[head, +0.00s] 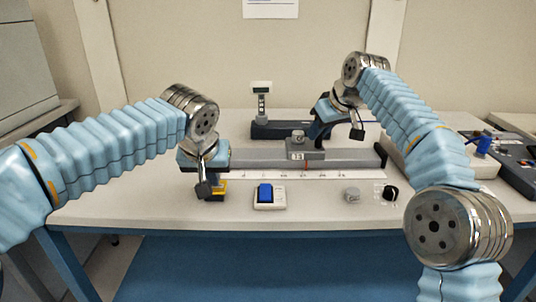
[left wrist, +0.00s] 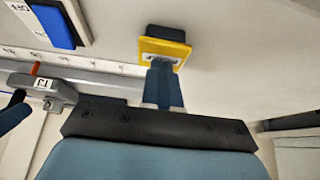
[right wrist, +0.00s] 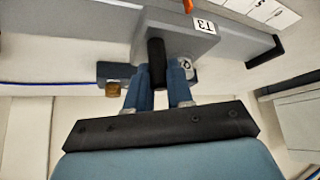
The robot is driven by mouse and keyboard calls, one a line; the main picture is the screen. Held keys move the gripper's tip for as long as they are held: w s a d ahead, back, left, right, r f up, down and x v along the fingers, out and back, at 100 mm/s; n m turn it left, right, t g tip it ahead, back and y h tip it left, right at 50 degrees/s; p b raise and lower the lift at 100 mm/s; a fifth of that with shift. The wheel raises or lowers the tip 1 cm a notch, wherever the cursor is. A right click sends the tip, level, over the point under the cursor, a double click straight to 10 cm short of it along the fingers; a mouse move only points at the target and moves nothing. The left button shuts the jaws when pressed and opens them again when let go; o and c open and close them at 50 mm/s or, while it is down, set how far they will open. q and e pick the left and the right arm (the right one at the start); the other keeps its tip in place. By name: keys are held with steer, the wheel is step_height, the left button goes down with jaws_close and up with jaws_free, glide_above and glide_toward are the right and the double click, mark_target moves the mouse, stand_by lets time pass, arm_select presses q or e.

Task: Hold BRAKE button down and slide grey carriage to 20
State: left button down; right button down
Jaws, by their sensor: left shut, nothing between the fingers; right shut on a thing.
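The grey carriage (head: 305,155) sits on the long grey rail (head: 250,158), with a small label and a red mark at its front. In the right wrist view, my right gripper (right wrist: 158,85) is shut on the carriage's (right wrist: 180,35) black upright handle (right wrist: 156,62). My left gripper (head: 206,190) is shut and empty, its fingertips at a yellow block with a black part (head: 220,188). In the left wrist view, the fingers cover part of this yellow block's (left wrist: 150,46) label. A blue button on a white base (head: 265,193) stands to its right. I cannot read which one says BRAKE.
A white scale strip (head: 325,173) runs along the rail's front; its numbers are too small to read. A small display on a post (head: 262,88) stands behind. A grey cylinder (head: 352,194) and black knob (head: 391,193) stand front right. The front table edge is clear.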

steer(key=shift+d, duration=2.05)
steer(key=c, duration=0.9)
jaws_free()
arm_select(q)
step_height(320, 180, up, 7)
